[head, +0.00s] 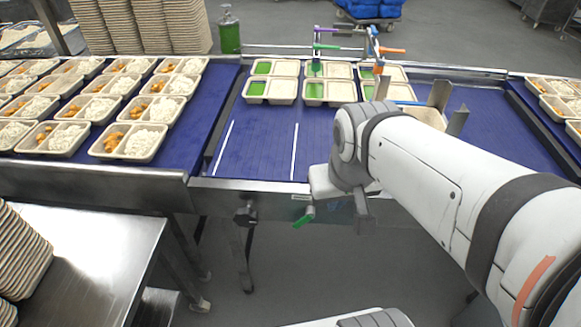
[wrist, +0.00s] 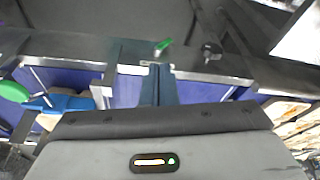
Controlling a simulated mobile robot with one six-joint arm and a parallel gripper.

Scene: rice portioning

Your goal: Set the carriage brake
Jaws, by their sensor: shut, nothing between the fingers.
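A small green-handled lever (head: 303,217) hangs under the front rail of the blue conveyor, below a small label; it may be the carriage brake, but I cannot tell for certain. It also shows in the wrist view (wrist: 162,46), just beyond my fingertips. My gripper (head: 363,222) points down in front of the rail, to the right of the lever and apart from it in the head view. In the wrist view my gripper (wrist: 158,68) has its fingers together with nothing between them. A frame with green, purple and orange handles (head: 345,47) stands over the conveyor's far side.
A dark knob (head: 246,215) sits on the rail left of the lever. Compartment trays (head: 272,88), some with green bottoms, stand on the conveyor. Filled rice trays (head: 128,141) line the left belt. A steel table (head: 95,245) with stacked trays is at lower left.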

